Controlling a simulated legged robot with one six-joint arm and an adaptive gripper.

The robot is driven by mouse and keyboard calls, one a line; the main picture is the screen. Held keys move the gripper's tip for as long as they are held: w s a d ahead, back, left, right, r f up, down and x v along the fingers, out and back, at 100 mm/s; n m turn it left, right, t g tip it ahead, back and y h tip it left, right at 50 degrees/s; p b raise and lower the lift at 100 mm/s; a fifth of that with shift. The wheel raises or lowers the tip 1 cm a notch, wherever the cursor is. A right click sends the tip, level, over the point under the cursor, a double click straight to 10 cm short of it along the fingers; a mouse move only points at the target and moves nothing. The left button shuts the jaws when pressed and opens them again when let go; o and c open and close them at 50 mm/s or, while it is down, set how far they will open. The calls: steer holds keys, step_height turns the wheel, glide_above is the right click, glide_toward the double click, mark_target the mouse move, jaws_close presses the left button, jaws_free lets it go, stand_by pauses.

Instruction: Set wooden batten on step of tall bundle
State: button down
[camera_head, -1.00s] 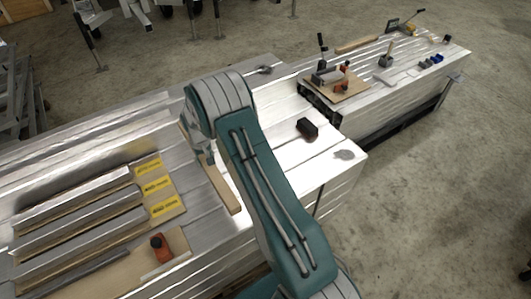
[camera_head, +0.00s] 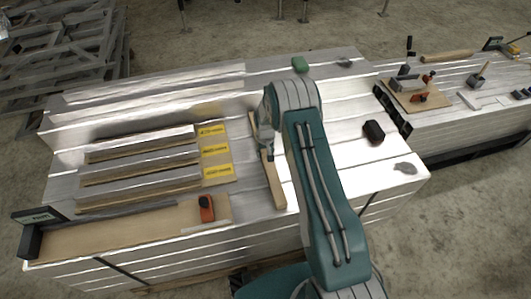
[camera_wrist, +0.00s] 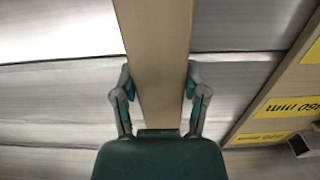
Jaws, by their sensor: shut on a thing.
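A long, pale wooden batten (camera_head: 275,183) slants over the silvery aluminium bundle (camera_head: 335,140), right of the yellow labels. My gripper (camera_head: 263,146) is shut on it; my arm partly hides the gripper. In the wrist view the batten (camera_wrist: 155,45) runs up from the palm between the two fingers of my gripper (camera_wrist: 157,88), with bare metal planks behind it. The bundle rises in a stepped, higher part (camera_head: 150,92) at its back left. I cannot tell whether the batten touches the metal below.
Three metal profiles (camera_head: 140,160) lie on boards beside yellow labels (camera_head: 214,151). An orange-and-black tool (camera_head: 206,208) sits on the front board. A black block (camera_head: 374,132) and a green object (camera_head: 300,64) rest on the bundle. Another bundle (camera_head: 455,115) with tools stands at right.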

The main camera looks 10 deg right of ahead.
steer(key=shift+c, duration=0.6)
jaws_free()
